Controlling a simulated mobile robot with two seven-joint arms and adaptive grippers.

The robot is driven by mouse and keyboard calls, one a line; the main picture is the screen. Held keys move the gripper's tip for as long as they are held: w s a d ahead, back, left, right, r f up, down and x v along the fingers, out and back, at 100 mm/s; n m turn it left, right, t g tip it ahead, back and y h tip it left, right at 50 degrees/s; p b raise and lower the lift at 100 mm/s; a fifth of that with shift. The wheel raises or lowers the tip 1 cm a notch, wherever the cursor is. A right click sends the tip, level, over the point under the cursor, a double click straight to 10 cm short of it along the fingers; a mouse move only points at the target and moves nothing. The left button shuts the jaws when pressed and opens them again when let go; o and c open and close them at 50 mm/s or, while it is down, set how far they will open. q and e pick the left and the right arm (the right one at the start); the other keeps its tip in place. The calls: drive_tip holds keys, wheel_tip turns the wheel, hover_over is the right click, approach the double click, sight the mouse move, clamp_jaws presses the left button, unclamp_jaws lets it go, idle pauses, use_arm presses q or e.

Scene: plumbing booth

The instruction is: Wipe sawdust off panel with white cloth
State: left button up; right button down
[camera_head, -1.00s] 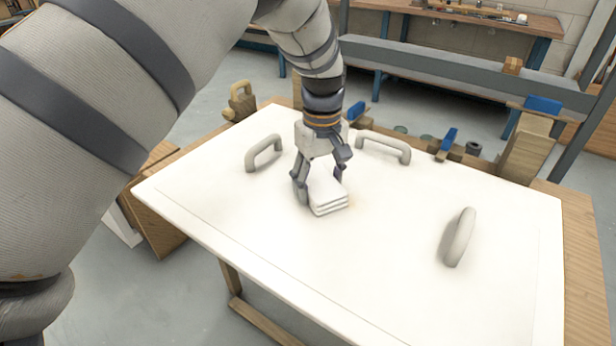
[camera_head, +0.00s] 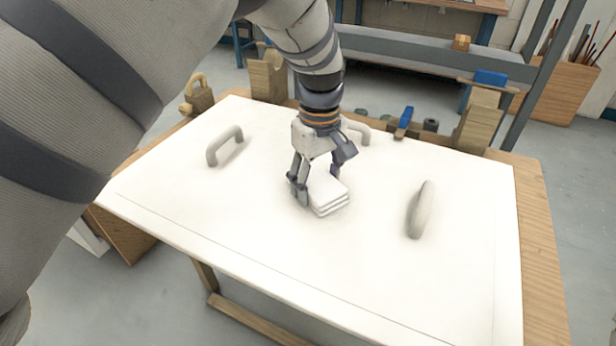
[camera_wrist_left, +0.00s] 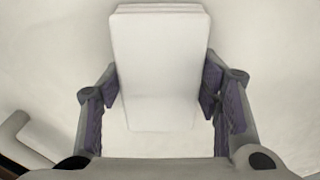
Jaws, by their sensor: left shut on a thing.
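The folded white cloth (camera_head: 328,194) is on the white panel (camera_head: 260,262), near its middle. My left gripper (camera_head: 318,178) is shut on the cloth, with a finger on either side of it. In the left wrist view the cloth (camera_wrist_left: 160,65) sits between the two purple-padded fingers (camera_wrist_left: 160,100). The cloth looks flat against the panel or very close to it. No clear sawdust shows on the panel around the cloth. My right gripper is not in view.
Grey handles rise from the panel at the left (camera_head: 225,146), at the right (camera_head: 421,209) and behind my gripper (camera_head: 356,131). Wooden blocks (camera_head: 480,122) and a blue-handled tool (camera_head: 405,118) stand along the back edge. The panel's front area is clear.

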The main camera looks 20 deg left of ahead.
sight(350, 191)
use_arm(q)
drive_tip(key=d, duration=0.3)
drive_tip(key=shift+s+d+r, duration=0.1)
drive_tip(key=shift+r, duration=0.05)
drive_tip(key=shift+s+d, duration=0.1)
drive_tip(key=shift+d, duration=1.55)
drive_tip(key=shift+r+p, duration=0.35)
drive_tip(key=shift+r, duration=2.55)
drive_tip(key=shift+r, duration=1.45)
